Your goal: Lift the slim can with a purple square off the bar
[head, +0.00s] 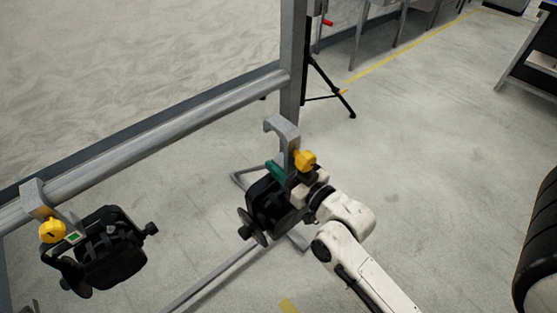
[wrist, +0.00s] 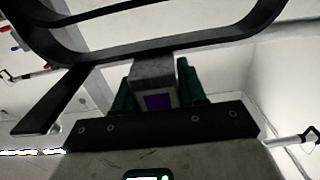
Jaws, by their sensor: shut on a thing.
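The slim can (head: 266,208) is a black lamp with a grey hook clamp and a yellow knob. In the head view it hangs in my gripper (head: 279,172), and its hook (head: 281,125) is in the air below and apart from the bar (head: 160,140). In the wrist view the purple square (wrist: 157,102) sits on the grey clamp between my green fingers, with my gripper (wrist: 157,88) shut on that clamp. The purple square cannot be seen in the head view.
Another black can (head: 108,250) with a green square and yellow knob hangs on the bar at the left. An upright grey post (head: 291,60) stands behind the held can. A black tripod (head: 330,88) is farther back. Open floor (head: 440,150) lies to the right.

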